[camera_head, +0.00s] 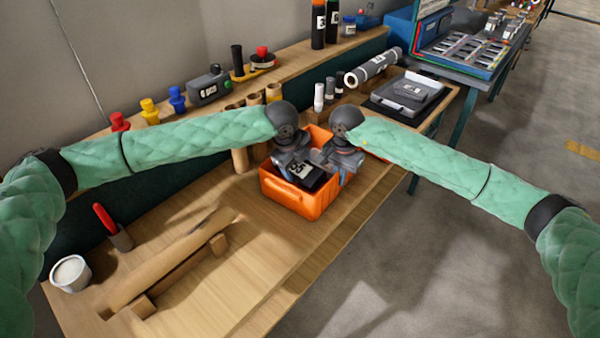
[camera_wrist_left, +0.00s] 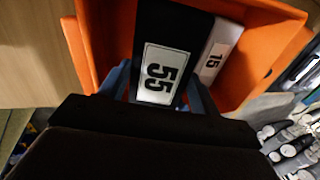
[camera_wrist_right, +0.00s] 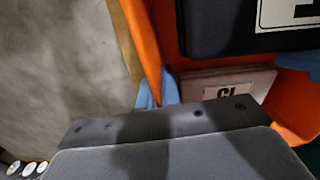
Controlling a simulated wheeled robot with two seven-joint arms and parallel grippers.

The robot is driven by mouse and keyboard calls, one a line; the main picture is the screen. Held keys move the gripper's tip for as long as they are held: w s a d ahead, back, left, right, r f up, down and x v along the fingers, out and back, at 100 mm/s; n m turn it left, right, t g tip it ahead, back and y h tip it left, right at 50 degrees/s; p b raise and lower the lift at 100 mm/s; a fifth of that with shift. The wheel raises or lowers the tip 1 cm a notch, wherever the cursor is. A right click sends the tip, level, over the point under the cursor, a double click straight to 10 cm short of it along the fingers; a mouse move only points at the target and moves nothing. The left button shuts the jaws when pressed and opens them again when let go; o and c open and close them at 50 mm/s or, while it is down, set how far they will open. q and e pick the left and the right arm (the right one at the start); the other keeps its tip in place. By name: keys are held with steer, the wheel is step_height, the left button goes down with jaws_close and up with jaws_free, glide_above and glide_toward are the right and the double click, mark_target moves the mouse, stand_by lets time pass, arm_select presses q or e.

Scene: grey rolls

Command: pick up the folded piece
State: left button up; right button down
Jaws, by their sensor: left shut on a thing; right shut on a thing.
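An orange bin (camera_head: 290,198) stands on the wooden bench. Inside it are a black flat piece with a white "55" label (camera_wrist_left: 160,72) and a paler piece labelled "15" (camera_wrist_left: 217,50) beside it. I cannot tell from its shape whether the black piece is folded. My left gripper (camera_head: 295,167) reaches into the bin; its blue fingers lie on both sides of the black piece, shut on it. My right gripper (camera_head: 338,168) is at the bin's right side. In the right wrist view its blue fingers (camera_wrist_right: 158,92) are shut on the bin's orange wall (camera_wrist_right: 146,45).

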mark_target(292, 173)
arm_select(q)
steer(key=v, duration=0.6)
steer(key=shift+s+a, duration=0.15)
steer(key=s+a+r+g+y, duration=0.1)
steer(key=s+a+g+y, duration=0.1)
steer(key=s+a, duration=1.1)
steer(key=shift+s+r+g, duration=0.3)
steer(key=shift+s+r, duration=0.1)
steer(key=shift+s, duration=1.2)
arm_select(e)
steer(key=c, duration=1.5)
jaws_free()
step_height(292, 173, up, 12)
